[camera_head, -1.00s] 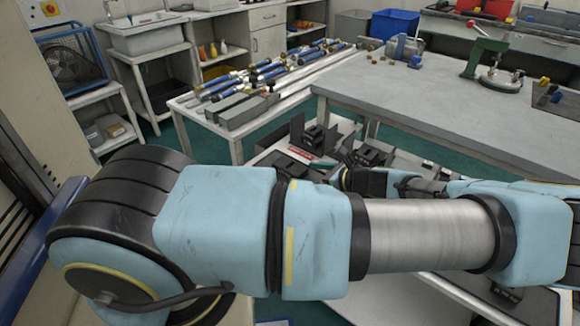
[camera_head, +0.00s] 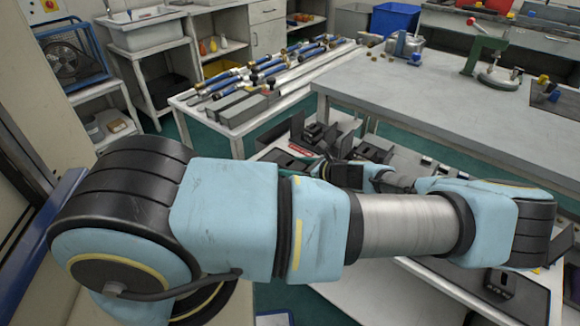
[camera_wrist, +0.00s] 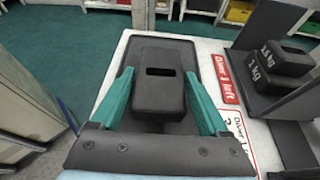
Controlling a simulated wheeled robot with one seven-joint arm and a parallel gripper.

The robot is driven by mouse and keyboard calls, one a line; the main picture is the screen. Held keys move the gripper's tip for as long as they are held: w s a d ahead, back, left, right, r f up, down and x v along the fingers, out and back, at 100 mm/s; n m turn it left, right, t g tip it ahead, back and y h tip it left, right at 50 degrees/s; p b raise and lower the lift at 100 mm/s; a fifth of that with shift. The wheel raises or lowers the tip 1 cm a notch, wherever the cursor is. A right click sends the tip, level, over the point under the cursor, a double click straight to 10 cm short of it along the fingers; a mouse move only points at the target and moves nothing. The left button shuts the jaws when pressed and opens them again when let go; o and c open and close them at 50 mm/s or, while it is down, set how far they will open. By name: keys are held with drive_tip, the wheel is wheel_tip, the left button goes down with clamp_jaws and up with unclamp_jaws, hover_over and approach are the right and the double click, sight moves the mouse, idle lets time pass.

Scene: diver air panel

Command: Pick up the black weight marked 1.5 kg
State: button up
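In the wrist view, a black block with a slot in its top (camera_wrist: 160,62) is between the teal fingers of my gripper (camera_wrist: 160,88). No mark shows on its visible faces. The fingers are spread apart along its two sides; I cannot tell whether they press on it. At the right, a black weight marked 1.5 kg (camera_wrist: 272,52) stands beside or just behind one marked 1 kg (camera_wrist: 256,70), both clear of my fingers. In the head view, my gripper (camera_head: 350,172) is small and partly hidden among dark objects on the low table.
A red-and-white "Diver 1 left" label (camera_wrist: 226,78) lies right of the block. Dark upright plates (camera_wrist: 268,30) stand close to the marked weights. The low white table (camera_head: 412,160) is crowded. A grey workbench (camera_head: 430,95) and a table of blue cylinders (camera_head: 270,70) are behind.

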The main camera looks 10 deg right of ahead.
clamp_jaws()
idle(0.4)
drive_tip(key=shift+r, duration=0.15)
